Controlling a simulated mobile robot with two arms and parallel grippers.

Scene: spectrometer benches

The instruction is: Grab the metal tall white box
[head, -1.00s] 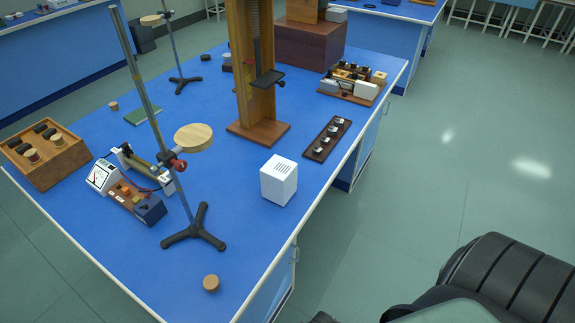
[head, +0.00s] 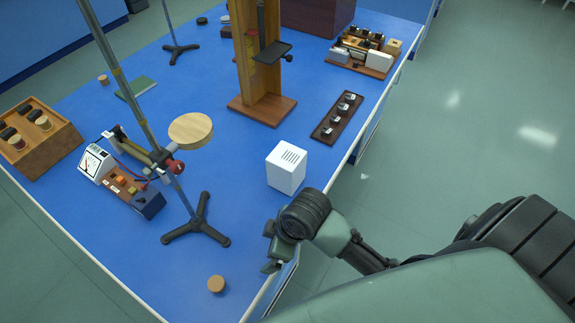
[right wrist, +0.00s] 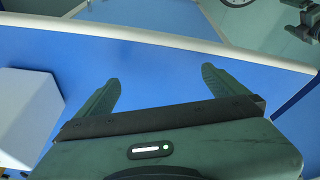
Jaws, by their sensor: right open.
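My left gripper is not in view.
A metal stand with a round wooden plate (head: 191,130) and a black tripod foot (head: 197,232) is left of the box. A dark strip with several small parts (head: 337,116) lies behind it. A cork disc (head: 216,284) lies near the front edge. A wooden column (head: 262,108) stands farther back.

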